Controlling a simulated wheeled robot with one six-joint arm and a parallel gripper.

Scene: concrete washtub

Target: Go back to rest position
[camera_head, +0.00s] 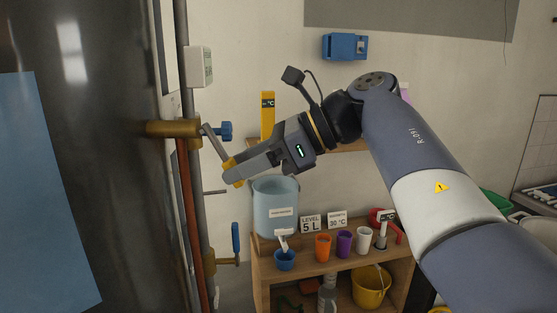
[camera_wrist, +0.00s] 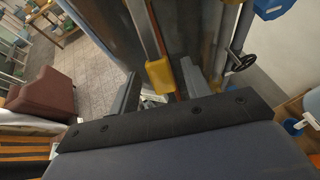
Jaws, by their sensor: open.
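My gripper (camera_head: 222,152) is open with nothing held. It is raised in front of the wall, pointing left toward the vertical pipes. Its fingers show at the middle of the wrist view (camera_wrist: 158,92), spread apart, with a yellow fitting (camera_wrist: 160,76) and a pipe seen between them. In the head view, a brass pipe fitting (camera_head: 170,129) with a blue handle (camera_head: 225,131) is just above and left of the fingertips. I cannot tell whether the gripper touches it.
A light blue bucket (camera_head: 275,208) is below my gripper. A wooden shelf (camera_head: 262,267) holds orange (camera_head: 323,247), purple (camera_head: 344,244) and white (camera_head: 364,239) cups. A large dark tank (camera_head: 110,150) fills the left. A lower blue valve handle (camera_head: 235,240) sticks out nearby. A handwheel (camera_wrist: 240,61) shows in the wrist view.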

